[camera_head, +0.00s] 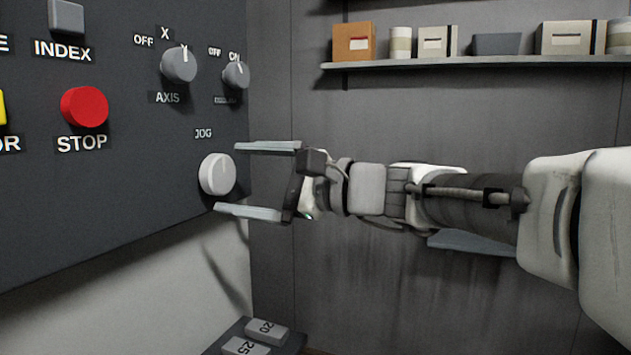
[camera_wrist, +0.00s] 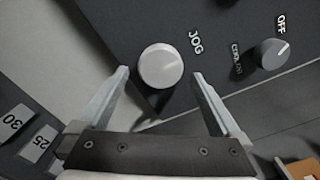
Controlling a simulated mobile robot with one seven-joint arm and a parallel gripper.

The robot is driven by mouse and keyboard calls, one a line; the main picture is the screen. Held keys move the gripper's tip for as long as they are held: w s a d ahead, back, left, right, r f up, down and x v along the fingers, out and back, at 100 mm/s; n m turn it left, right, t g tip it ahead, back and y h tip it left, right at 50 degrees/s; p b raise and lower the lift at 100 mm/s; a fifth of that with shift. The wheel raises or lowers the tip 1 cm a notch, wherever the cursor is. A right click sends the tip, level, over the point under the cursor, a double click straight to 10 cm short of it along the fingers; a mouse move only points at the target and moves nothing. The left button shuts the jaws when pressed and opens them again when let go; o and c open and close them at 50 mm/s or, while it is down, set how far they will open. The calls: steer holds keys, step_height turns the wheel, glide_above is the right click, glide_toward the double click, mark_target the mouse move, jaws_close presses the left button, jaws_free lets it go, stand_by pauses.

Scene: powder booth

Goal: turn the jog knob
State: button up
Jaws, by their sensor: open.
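The jog knob (camera_head: 217,174) is a round, pale grey knob under the JOG label, low on the right of the dark panel (camera_head: 120,190). My gripper (camera_head: 243,180) is open in front of the panel. In the head view one finger is above the knob's level and one below it. In the wrist view the jog knob (camera_wrist: 160,66) shows between and just beyond the two fingertips (camera_wrist: 159,73), nearer the left one. I see no contact between the fingers and the knob.
The AXIS knob (camera_head: 179,65), a smaller coolant knob (camera_head: 236,75) and the red STOP button (camera_head: 85,107) are on the same panel. A shelf (camera_head: 470,62) with boxes is on the back wall. Numbered blocks (camera_head: 266,331) lie below the panel.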

steer(key=p+v, duration=0.1)
steer(key=v, duration=1.4)
steer(key=shift+d+p, duration=0.15)
steer(key=shift+p, duration=0.15)
steer(key=shift+s+f, duration=0.1)
steer(key=shift+s, duration=0.05)
steer(key=s+f+n+g+h, duration=0.15)
steer(key=s+f+h, duration=0.25)
steer(key=f, duration=0.4)
steer(key=s+f+n+g+h, duration=0.1)
steer(key=s+f+n+h, duration=0.25)
steer(key=f, duration=0.45)
steer(key=s+d+f+n+t+h, duration=0.2)
steer(key=s+d+f+n+h, duration=0.35)
steer(key=d+f+h, duration=0.4)
step_height(320, 180, up, 16)
steer(key=p, duration=1.6)
steer(key=shift+w+d+r+n+g, duration=0.2)
steer(key=shift+d+n+g, duration=0.05)
steer(key=shift+n+g, duration=0.1)
